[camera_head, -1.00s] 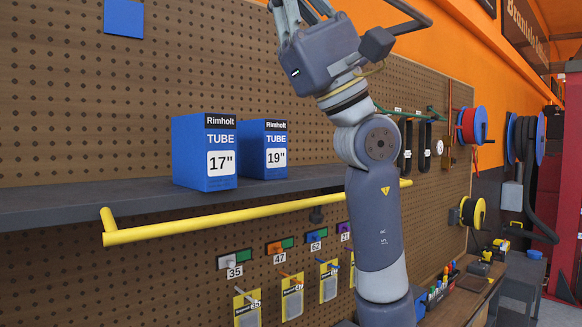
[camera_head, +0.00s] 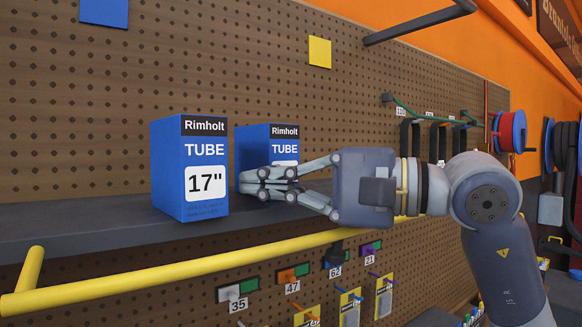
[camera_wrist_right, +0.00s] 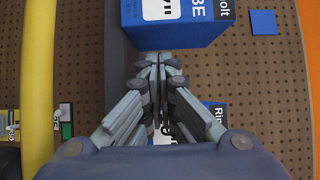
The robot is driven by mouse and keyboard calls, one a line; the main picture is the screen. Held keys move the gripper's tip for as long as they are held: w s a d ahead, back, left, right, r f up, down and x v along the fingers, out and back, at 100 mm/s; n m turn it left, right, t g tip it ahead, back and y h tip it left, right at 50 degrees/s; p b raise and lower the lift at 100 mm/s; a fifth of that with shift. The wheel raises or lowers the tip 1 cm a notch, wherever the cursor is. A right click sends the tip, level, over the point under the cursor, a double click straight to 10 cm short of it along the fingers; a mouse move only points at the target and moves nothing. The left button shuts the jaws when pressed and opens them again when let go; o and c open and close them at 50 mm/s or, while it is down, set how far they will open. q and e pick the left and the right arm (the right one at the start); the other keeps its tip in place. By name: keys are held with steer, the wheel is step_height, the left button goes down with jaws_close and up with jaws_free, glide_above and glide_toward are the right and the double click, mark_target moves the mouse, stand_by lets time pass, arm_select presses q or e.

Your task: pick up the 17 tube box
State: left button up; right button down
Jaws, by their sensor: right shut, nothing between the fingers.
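The 17 tube box (camera_head: 189,168) is blue with a black Rimholt band and a white 17" label. It stands upright on the grey shelf (camera_head: 95,226). In the right wrist view the box (camera_wrist_right: 182,35) is at the top, just beyond the fingertips. My right gripper (camera_head: 243,181) comes in from the right, with its fingers shut and empty, pointing at the box's right side. Whether the tips touch the box, I cannot tell. My left gripper is not in view.
A second blue tube box (camera_head: 262,148) stands to the right, partly hidden behind my right gripper. A yellow rail (camera_head: 180,272) runs along the shelf front. A pegboard (camera_head: 210,75) rises behind. Tagged hooks (camera_head: 292,282) hang below.

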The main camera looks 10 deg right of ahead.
mark_target(233, 205)
steer(key=p+x, duration=0.1)
steer(key=x, duration=0.2)
steer(key=shift+w+r, duration=0.1)
steer(key=shift+w, duration=0.15)
steer(key=shift+p+x, duration=0.55)
steer(key=shift+x, duration=0.35)
steer(key=shift+w, duration=0.1)
steer(key=shift+f, duration=0.25)
steer(key=shift+s+a+b, duration=0.2)
steer(key=shift+s+b, duration=0.75)
steer(key=shift+s+a, duration=0.1)
steer(key=shift+s, duration=0.4)
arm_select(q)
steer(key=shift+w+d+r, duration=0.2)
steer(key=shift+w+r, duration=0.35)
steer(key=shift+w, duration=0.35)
arm_select(e)
steer(key=shift+r, duration=0.1)
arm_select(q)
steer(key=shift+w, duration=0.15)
